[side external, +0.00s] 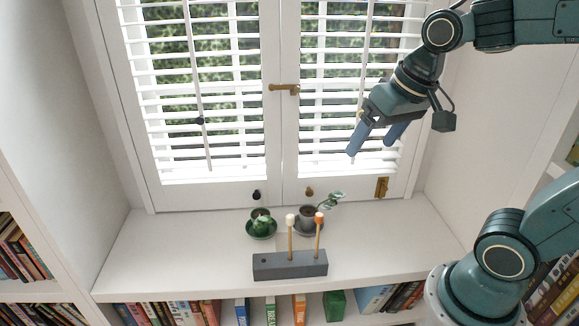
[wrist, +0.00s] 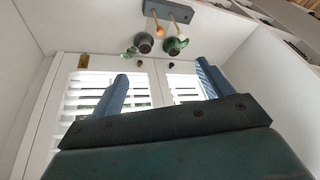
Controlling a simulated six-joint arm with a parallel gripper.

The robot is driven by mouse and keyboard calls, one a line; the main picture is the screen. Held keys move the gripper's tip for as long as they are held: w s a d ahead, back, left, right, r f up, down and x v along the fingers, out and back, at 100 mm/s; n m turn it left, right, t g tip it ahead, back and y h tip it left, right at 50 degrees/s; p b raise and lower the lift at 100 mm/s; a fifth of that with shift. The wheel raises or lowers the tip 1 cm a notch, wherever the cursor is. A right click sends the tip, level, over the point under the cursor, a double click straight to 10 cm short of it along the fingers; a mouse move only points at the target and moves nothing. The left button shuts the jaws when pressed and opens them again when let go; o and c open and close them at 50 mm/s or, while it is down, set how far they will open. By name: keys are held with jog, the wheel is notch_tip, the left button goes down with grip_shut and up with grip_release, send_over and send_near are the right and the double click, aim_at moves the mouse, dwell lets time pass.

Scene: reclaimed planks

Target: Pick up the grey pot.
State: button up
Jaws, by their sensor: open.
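In the wrist view the grey pot (wrist: 145,39) shows near the top, beyond my fingers. My gripper (side external: 371,149) is open and empty, high in front of the right shutter, up and to the right of the pot in the side view. Its two blue fingers (wrist: 162,72) are spread wide in the wrist view, touching nothing.
A grey block (side external: 290,266) in front holds two upright sticks, one white-topped (side external: 290,220), one orange-topped (side external: 319,218). The sill (side external: 165,260) is clear at both sides; shutters stand behind.

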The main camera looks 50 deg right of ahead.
jog(key=w+d+f+m+g, duration=0.1)
jog(key=w+d+f+m, duration=0.25)
jog(key=w, duration=0.35)
jog(key=w+d+f+m+g, duration=0.1)
jog(key=w+d+f+m, duration=0.3)
jog(key=w, duration=0.4)
jog(key=w+d+f+m+g, duration=0.1)
jog(key=w+d+f+m, duration=0.2)
jog(key=f, duration=0.5)
jog(key=w+d+f+m+g+y, duration=0.1)
jog(key=w+d+f+m, duration=0.2)
jog(key=f, duration=0.6)
jog(key=shift+w+m, duration=0.45)
jog(key=shift+w, duration=0.1)
jog(key=shift+d+f, duration=0.1)
jog(key=shift+f, duration=0.1)
send_over(309, 212)
jog(key=shift+s+f, duration=0.1)
jog(key=shift+f, duration=4.1)
jog(key=shift+f, duration=0.1)
jog(key=shift+a+f, duration=0.15)
jog(key=shift+f, duration=1.1)
jog(key=shift+a+f, duration=0.15)
jog(key=shift+f, duration=1.05)
